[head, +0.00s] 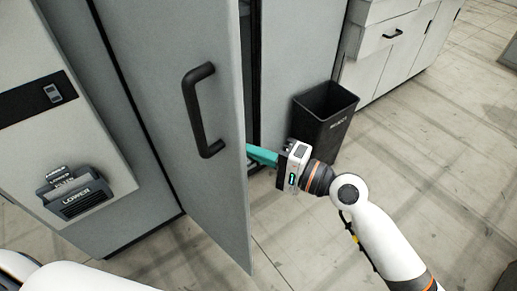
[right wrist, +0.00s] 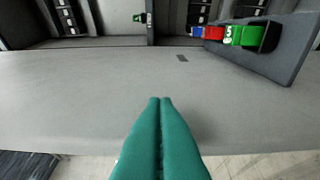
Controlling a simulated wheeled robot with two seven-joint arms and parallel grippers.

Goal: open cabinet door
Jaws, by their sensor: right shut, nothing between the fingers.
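The grey cabinet door (head: 185,120) stands partly open in the head view, swung out toward me, with a dark gap along its right edge. A black bar handle (head: 192,110) is on its outer face. My right gripper (head: 256,155) is at the door's free edge, to the right of and below the handle, its fingertips partly hidden by the door. In the right wrist view its teal fingers (right wrist: 161,110) are closed together with nothing between them. Beyond them is a broad grey panel (right wrist: 80,85); I cannot tell whether they touch it. My left gripper is not in view.
A black bin (head: 323,112) stands on the floor behind my right gripper. White drawer cabinets (head: 385,50) are at the back right. A panel with a "LOWER" holder (head: 85,198) is at left. Coloured items (right wrist: 240,35) show in the right wrist view. Floor at right is clear.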

